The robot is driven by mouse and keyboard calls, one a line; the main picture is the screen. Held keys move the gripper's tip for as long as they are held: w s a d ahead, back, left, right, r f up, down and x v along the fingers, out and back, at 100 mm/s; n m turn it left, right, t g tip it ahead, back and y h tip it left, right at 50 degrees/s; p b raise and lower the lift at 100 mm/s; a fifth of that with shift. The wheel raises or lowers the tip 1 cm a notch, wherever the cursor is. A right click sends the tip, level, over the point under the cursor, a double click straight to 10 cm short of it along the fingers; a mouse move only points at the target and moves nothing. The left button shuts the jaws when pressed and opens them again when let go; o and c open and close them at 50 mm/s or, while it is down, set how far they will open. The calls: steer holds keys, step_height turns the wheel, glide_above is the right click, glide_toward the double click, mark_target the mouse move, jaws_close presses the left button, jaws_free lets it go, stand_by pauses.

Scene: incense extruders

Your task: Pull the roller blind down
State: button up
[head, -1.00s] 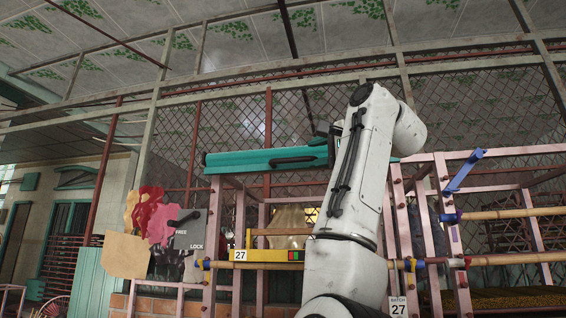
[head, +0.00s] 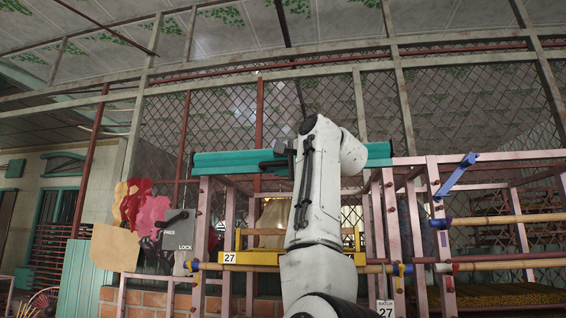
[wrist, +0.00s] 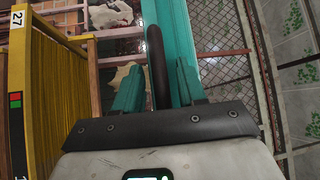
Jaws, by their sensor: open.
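The roller blind's teal housing (head: 225,163) lies across the top of the pink frame in the head view, behind my arm. Its black handle (head: 272,164) shows just left of my arm. In the wrist view the teal blind (wrist: 168,20) runs up the middle, with the curved black handle (wrist: 158,65) in front of it. My gripper (wrist: 157,80) is open, its two teal fingers apart on either side of the handle. I cannot tell whether they touch it. In the head view my arm hides most of the gripper.
A FREE/LOCK panel (head: 178,235) with a black lever stands left of the frame, beside hanging coloured gloves. A yellow bar marked 27 (head: 262,259) crosses below the blind. Bamboo poles (head: 500,219) and a blue lever (head: 456,175) are at the right.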

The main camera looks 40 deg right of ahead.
jaws_close()
stand_by(0.4)
steer(key=shift+f, duration=0.1)
